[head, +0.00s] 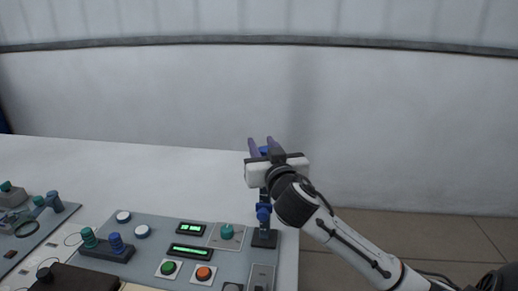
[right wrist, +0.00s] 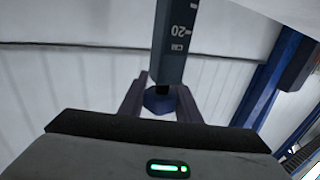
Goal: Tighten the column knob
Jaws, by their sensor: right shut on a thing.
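The column (head: 264,238) stands upright at the right end of the grey control panel, on a dark square base. Its upper part is hidden behind my right gripper in the head view. The right wrist view shows a grey scale bar (right wrist: 178,42) marked 20 and a blue faceted knob (right wrist: 160,101) at its end. My right gripper (head: 260,143) is at the column's top, its two purple fingers on either side of the blue knob. In the right wrist view the gripper (right wrist: 160,97) is shut on that knob. My left gripper is out of view.
The control panel (head: 146,259) holds a green button (head: 168,268), an orange button (head: 204,273), a teal knob (head: 227,231) and two green displays. A dark box (head: 82,279) is at the lower left. The white table (head: 150,180) is clear behind the panel.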

